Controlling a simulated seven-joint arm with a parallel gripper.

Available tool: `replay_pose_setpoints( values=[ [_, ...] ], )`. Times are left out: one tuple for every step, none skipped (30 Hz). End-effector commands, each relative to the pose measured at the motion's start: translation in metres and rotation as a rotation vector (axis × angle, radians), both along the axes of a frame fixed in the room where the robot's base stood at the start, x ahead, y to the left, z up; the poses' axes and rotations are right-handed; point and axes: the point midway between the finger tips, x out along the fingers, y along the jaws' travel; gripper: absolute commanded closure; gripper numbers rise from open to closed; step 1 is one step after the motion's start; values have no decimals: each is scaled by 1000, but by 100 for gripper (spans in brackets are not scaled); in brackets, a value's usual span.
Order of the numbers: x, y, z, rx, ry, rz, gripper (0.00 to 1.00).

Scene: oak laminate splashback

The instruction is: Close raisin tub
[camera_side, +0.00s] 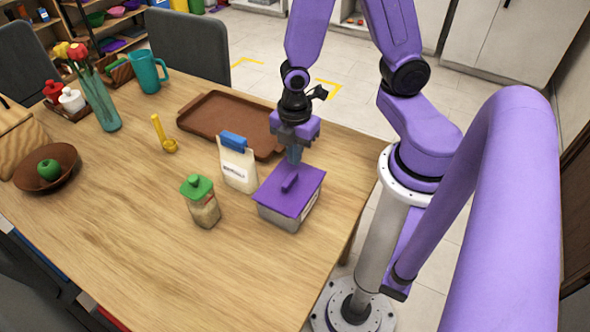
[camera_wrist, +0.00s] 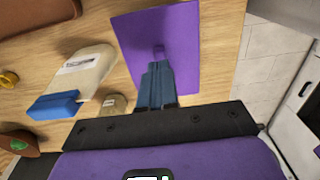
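A grey tub (camera_side: 280,217) with a purple lid (camera_side: 303,183) stands near the table's right edge. I take it for the raisin tub, though I cannot read its label. The lid lies over the tub's top; I cannot tell whether it is fully seated. The lid has a small raised purple handle (camera_side: 289,184). My gripper (camera_side: 294,158) points down over the lid's far part, near the handle. In the wrist view the lid (camera_wrist: 180,30) fills the top middle. The blue-grey fingers (camera_wrist: 157,72) are together, with the handle (camera_wrist: 158,52) just past their tips. I see no clear gap between the fingers.
A white carton with a blue clip (camera_side: 237,165) stands close left of the tub. A green-lidded jar (camera_side: 201,202) is nearer the front. A brown tray (camera_side: 228,118) lies behind, with a yellow scoop (camera_side: 165,138) left of it. The front table area is clear.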

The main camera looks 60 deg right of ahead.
Motion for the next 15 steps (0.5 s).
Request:
replay_pose_setpoints(
  values=[
    [0,0,-2,-1,1,0,100],
    [0,0,-2,-1,1,0,100],
    [0,0,-3,-1,1,0,100],
    [0,0,-4,-1,1,0,100],
    [0,0,-5,-1,1,0,100],
    [0,0,-6,-1,1,0,100],
    [0,0,-7,-1,1,0,100],
    [0,0,-7,-1,1,0,100],
    [0,0,-9,-1,1,0,100],
    [0,0,-9,-1,1,0,100],
    [0,0,-10,-1,1,0,100],
    [0,0,-11,-1,1,0,100],
    [0,0,-12,-1,1,0,100],
    [0,0,-13,-1,1,0,100],
    [0,0,-14,-1,1,0,100]
  ],
)
